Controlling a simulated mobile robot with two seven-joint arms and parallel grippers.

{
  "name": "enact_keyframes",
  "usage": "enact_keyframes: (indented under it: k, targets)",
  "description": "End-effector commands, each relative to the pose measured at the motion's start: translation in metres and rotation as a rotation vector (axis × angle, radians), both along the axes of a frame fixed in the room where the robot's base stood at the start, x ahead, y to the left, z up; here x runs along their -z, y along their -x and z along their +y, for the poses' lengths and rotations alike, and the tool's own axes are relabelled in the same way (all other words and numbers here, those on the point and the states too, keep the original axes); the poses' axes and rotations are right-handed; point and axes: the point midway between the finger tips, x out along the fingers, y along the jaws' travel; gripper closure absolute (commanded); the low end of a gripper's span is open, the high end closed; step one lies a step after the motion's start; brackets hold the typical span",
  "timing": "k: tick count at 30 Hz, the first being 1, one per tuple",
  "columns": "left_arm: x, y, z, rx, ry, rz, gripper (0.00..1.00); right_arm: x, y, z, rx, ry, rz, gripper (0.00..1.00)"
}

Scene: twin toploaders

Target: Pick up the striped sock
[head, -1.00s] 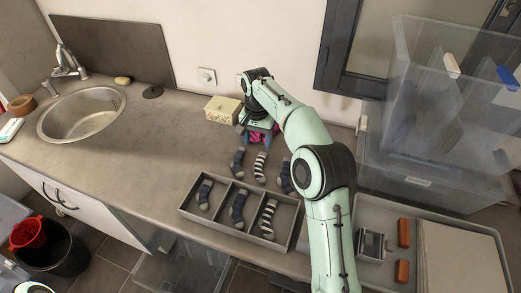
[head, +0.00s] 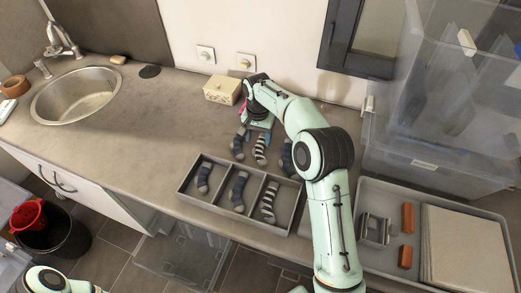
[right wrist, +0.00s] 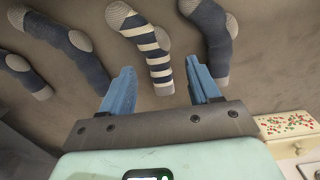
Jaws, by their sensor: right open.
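A sock with dark and pale stripes (head: 261,150) lies on the counter behind the divided tray, between two plain dark socks. In the right wrist view the striped sock (right wrist: 152,45) lies ahead of my right gripper (right wrist: 160,88), its near end between the two blue fingers. The fingers are apart, with nothing gripped. In the head view my right gripper (head: 259,126) is just behind the sock, partly covered by its own arm. A second striped sock (head: 269,203) lies in the tray's right compartment. My left gripper is out of view.
The grey tray (head: 187,195) at the counter's front edge has plain dark socks in its left and middle compartments. A flowered box (head: 222,90) stands behind my right gripper. Clear bins (head: 430,165) stand at the right. The counter towards the sink (head: 75,97) is clear.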

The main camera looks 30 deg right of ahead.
Motion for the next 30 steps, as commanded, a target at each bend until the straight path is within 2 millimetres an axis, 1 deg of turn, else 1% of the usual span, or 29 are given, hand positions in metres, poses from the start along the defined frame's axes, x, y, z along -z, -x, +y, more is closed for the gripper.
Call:
enact_keyframes:
  k: [1,3,6,14,15,16,17,18,20,30]
  targets:
    - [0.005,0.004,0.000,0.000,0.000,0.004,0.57,0.013,0.004,0.001,-0.001,0.000,0.007,0.38]
    - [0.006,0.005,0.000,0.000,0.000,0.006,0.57,0.023,0.004,0.001,-0.001,0.000,0.006,0.38]
    - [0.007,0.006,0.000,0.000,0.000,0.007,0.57,0.032,0.003,0.000,0.000,0.000,0.005,0.38]
    - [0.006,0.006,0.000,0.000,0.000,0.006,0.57,0.033,0.003,0.001,0.000,0.001,0.002,0.38]
    - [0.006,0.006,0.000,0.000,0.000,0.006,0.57,0.033,0.003,0.001,0.000,0.001,0.002,0.45]
    - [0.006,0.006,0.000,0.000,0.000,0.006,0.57,0.033,0.003,0.001,0.000,0.001,0.002,0.55]
    - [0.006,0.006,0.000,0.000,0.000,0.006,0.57,0.033,0.003,0.001,0.000,0.001,0.002,0.64]
    - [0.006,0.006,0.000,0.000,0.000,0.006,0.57,0.033,0.003,0.001,0.000,0.001,0.002,0.77]
    - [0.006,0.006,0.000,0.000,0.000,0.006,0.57,0.033,0.003,0.001,0.000,0.001,0.002,0.97]
    - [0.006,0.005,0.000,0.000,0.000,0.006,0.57,0.033,0.003,0.001,0.000,0.000,0.001,0.98]
